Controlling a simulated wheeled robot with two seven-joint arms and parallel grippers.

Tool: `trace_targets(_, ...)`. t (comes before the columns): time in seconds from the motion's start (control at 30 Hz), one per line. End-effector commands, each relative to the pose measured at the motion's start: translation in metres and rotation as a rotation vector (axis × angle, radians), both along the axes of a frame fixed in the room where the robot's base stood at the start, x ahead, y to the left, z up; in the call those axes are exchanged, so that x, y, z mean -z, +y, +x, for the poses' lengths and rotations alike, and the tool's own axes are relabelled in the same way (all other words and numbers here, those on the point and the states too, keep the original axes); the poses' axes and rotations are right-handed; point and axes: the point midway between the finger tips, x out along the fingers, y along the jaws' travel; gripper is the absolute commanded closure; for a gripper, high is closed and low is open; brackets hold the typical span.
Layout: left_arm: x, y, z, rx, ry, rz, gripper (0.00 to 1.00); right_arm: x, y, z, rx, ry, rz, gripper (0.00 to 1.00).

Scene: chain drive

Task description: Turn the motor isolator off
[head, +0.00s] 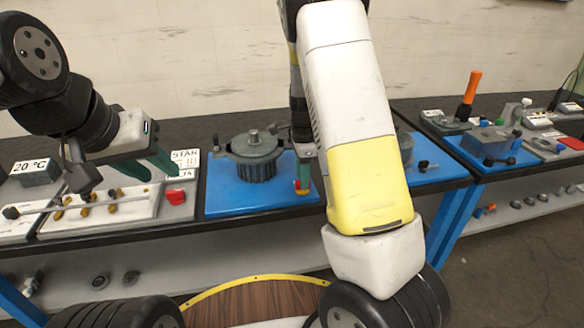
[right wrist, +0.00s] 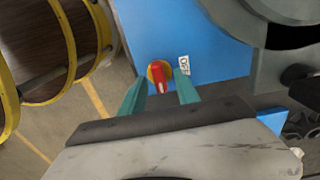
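The motor isolator (right wrist: 157,74) is a red handle on a yellow round base at the edge of a blue board. In the right wrist view its handle points down the picture, and a small white label (right wrist: 184,66), apparently reading OFF, lies to its right. It also shows in the head view (head: 302,187), below my right gripper (head: 303,158). In the right wrist view the right gripper's teal fingers (right wrist: 160,92) are apart, one on each side of the handle; contact cannot be told. My left gripper (head: 150,165) is open and empty above the left board.
A grey lidded pot (head: 253,155) stands on the blue board (head: 225,200). A red block (head: 175,197) and a STAR label (head: 185,158) are near my left gripper. An orange-handled tool (head: 470,90) stands at the right.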

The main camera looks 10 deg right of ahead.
Motion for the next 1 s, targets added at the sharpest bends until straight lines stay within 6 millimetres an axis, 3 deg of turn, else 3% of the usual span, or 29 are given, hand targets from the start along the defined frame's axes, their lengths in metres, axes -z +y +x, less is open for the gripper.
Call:
trace_targets(0.13,0.0000,0.0000,0.0000,0.000,0.000,0.000,0.64,0.0108,0.0001,-0.0007,0.000,0.001,0.001,0.62)
trace_targets(0.4,0.0000,0.0000,0.0000,0.000,0.000,0.000,0.64,0.0119,0.0003,-0.0005,-0.001,0.000,0.001,0.62)
trace_targets(0.6,0.0000,0.0000,0.0000,0.000,0.000,0.000,0.64,0.0117,0.0003,-0.0004,-0.001,0.000,0.001,1.00)
trace_targets(1.0,0.0000,0.0000,0.0000,0.000,0.000,0.000,0.64,0.0115,-0.0002,-0.0002,-0.033,0.000,0.001,1.00)
